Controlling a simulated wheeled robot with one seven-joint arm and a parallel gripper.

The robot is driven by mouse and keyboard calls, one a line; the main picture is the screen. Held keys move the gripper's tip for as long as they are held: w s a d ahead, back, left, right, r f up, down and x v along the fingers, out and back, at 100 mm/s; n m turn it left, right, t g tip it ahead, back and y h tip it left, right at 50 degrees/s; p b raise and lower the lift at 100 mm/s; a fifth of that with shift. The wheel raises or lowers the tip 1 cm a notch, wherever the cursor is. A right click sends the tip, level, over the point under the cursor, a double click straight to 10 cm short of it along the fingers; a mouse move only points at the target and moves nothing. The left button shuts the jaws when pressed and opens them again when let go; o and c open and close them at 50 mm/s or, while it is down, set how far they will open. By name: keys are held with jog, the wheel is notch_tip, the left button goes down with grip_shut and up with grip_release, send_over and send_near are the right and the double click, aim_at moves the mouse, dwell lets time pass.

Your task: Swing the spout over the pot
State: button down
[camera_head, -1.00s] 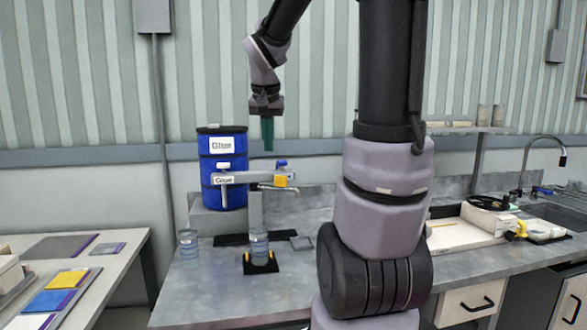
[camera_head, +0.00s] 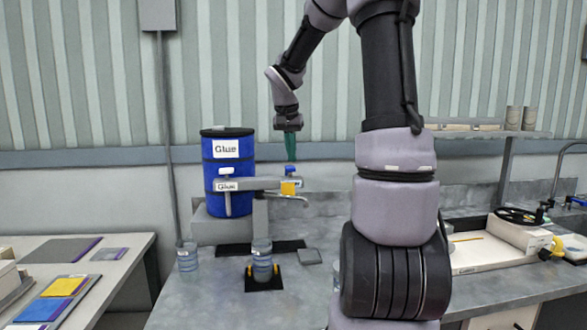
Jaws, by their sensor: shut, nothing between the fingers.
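The glue dispenser has a grey horizontal arm (camera_head: 250,184) labelled Glue, on a post in front of a blue glue drum (camera_head: 227,175). At the arm's right end is a yellow block (camera_head: 288,188) with a blue top, and a thin metal spout (camera_head: 292,197) reaches to the right there. A clear pot (camera_head: 262,262) stands on a black pad with yellow pieces, below the arm. My gripper (camera_head: 290,155) points down with its green fingers shut and empty, just above the blue top in the picture. Whether it touches cannot be told.
Another clear jar (camera_head: 187,257) stands left of the pot on the grey bench (camera_head: 215,300). A small grey plate (camera_head: 310,256) lies to the right. A side table (camera_head: 120,262) with coloured cards is at left. My arm hides the bench's middle right.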

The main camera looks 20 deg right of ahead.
send_over(284, 195)
jog(key=d, duration=0.3)
notch_tip(284, 195, down, 9)
jog(key=shift+s+d+r, duration=0.1)
jog(key=shift+d+r, duration=0.05)
jog(key=shift+d, duration=0.05)
